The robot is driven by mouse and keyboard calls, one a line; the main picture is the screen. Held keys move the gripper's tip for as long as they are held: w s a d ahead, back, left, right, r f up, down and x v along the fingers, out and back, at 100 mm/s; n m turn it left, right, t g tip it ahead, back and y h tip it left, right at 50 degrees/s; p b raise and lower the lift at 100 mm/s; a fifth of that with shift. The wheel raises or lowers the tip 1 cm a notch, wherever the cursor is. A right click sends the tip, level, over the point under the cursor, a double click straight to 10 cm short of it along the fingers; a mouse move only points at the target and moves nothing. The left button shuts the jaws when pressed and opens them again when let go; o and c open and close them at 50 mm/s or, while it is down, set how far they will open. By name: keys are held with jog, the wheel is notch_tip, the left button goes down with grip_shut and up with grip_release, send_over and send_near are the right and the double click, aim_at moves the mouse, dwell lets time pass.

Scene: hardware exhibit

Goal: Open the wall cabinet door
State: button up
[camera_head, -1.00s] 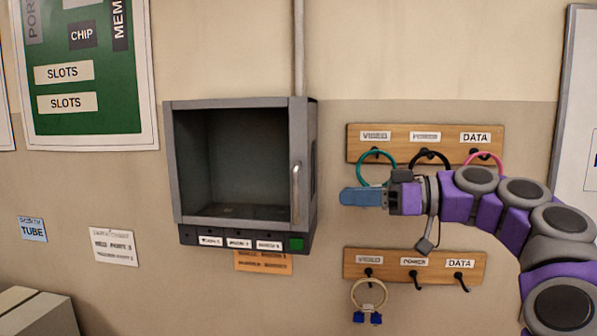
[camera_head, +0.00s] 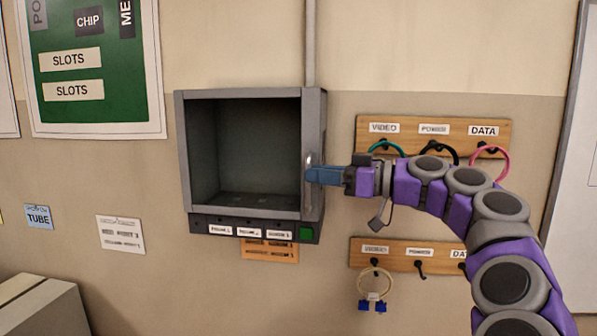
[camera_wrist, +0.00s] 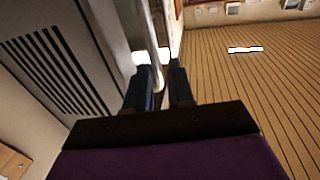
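The grey wall cabinet (camera_head: 183,150) hangs on the wall left of centre in the head view. Its dark interior shows through the front; whether a clear pane fills the door frame I cannot tell. The door looks closed, its frame flush with the box. A pale vertical handle (camera_head: 309,160) is on the right side of the door. My gripper (camera_head: 312,175) reaches in from the right, its blue fingers at the handle's lower part. In the wrist view, the handle (camera_wrist: 156,50) runs down between the two dark fingers (camera_wrist: 163,75). They stand apart, with a gap visible on the right of the handle.
Two wooden hook boards, the upper (camera_head: 400,150) and lower (camera_head: 400,258), are on the wall to the right, with cable loops hanging from them. A grey box (camera_head: 40,310) is at lower left. The cabinet's vented side (camera_wrist: 60,65) is close by in the wrist view.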

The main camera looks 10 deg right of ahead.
aim_at(298, 171)
jog(key=x, duration=0.4)
jog(key=shift+w+a+f, duration=0.1)
jog(key=shift+w+a, duration=0.05)
jog(key=shift+w, duration=0.1)
jog(key=shift+w+d, duration=0.2)
jog(key=shift+d, duration=0.15)
jog(key=shift+a, duration=0.1)
jog(key=shift+a, duration=0.55)
jog(key=shift+c, duration=1.4)
jog(key=shift+w, duration=0.1)
grip_shut()
